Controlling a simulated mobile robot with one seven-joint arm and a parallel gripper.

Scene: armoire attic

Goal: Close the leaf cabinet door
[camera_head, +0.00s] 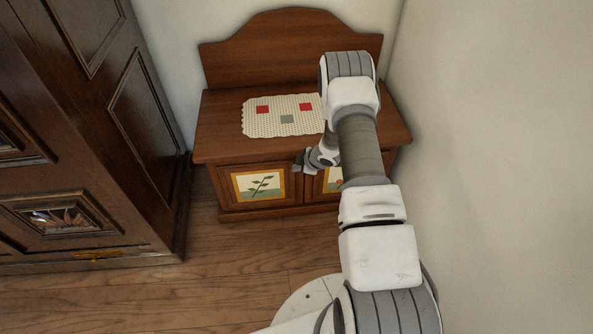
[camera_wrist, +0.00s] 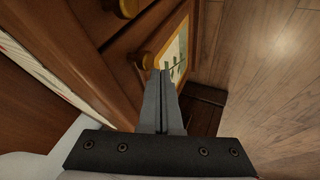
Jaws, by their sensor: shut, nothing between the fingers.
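The leaf cabinet door (camera_head: 259,184) is the left door of a low wooden cabinet and has a framed leaf picture. In the head view it looks flush or nearly flush with the cabinet front; a small gap cannot be told. My gripper (camera_head: 299,163) is at the top right of this door, by the middle of the cabinet. In the wrist view my gripper (camera_wrist: 165,72) is shut and empty, its tips close to the knob; contact cannot be told.
The right door (camera_head: 332,180) has an orange picture, partly hidden by my arm. A cloth (camera_head: 284,116) with coloured squares lies on the cabinet top. A dark armoire (camera_head: 100,130) stands left, a plain wall right. The wooden floor (camera_head: 230,262) in front is clear.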

